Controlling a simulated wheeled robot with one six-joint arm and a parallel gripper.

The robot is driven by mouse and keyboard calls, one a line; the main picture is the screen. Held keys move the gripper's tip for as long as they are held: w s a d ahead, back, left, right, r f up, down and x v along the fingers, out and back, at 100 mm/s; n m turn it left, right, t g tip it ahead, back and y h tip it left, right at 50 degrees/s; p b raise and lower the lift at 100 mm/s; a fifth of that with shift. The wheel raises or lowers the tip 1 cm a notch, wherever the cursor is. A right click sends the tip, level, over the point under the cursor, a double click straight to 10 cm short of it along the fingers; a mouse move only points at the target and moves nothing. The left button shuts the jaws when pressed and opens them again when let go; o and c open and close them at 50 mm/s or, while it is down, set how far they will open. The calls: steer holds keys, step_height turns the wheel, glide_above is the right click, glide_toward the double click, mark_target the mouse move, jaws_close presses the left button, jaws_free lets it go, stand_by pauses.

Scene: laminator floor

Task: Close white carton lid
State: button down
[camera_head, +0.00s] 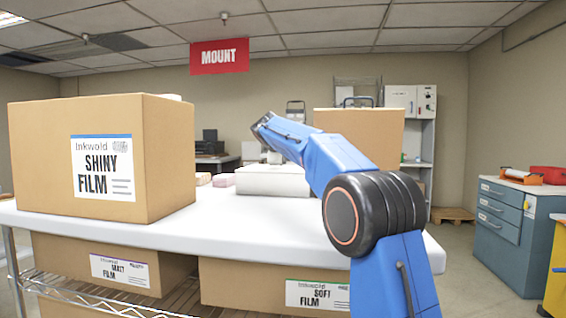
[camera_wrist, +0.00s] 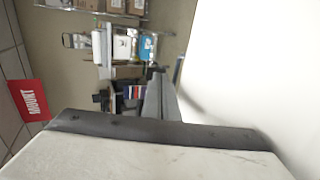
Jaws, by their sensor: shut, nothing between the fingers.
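The white carton (camera_head: 272,183) stands on the white table, beyond the middle of its near edge and left of my blue arm. Its top looks low and nearly level in the head view; I cannot tell whether the lid is fully down. My gripper (camera_wrist: 158,76) shows in the wrist view as narrow grey fingers, shut with nothing between them.
A large brown SHINY FILM carton (camera_head: 165,160) stands at the table's left. Another brown carton (camera_head: 370,135) stands behind my arm. More cartons sit on the wire shelf below the table (camera_head: 215,235). Blue drawers (camera_head: 508,235) stand at the right, with open floor before them.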

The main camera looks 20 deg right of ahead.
steer(key=v, duration=1.6)
steer(key=shift+a, duration=0.15)
steer(key=shift+s, duration=0.1)
